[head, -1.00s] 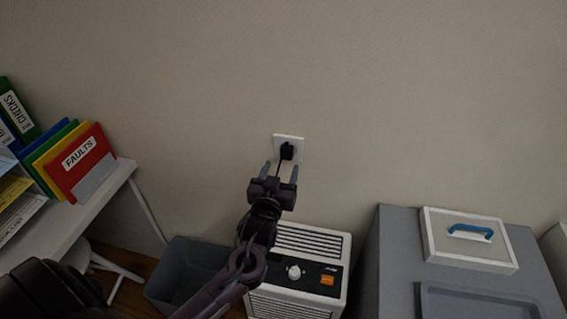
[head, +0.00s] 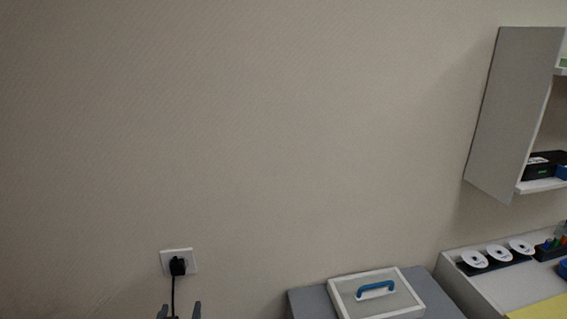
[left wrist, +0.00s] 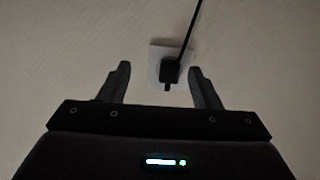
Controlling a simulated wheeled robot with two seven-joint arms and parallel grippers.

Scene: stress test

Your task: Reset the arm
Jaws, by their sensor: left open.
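My left gripper (head: 180,311) shows only by its two fingertips at the bottom edge of the head view. It is open, with the fingers apart and nothing held between them. A black plug (head: 178,266) sits in a white wall socket (head: 193,260) just above the fingertips, and its dark cord hangs down between them. In the left wrist view the plug (left wrist: 170,72) and socket (left wrist: 157,62) lie beyond the gap between the open fingers (left wrist: 158,85). The plug appears apart from both fingers. My right gripper is in neither view.
A white-framed box with a blue handle (head: 375,290) lies on a grey cabinet (head: 309,303) at the bottom right. A wall cabinet (head: 512,108) with an open shelf is at the upper right. Below it is a desk (head: 492,290) with white discs (head: 499,254). The wall between is bare.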

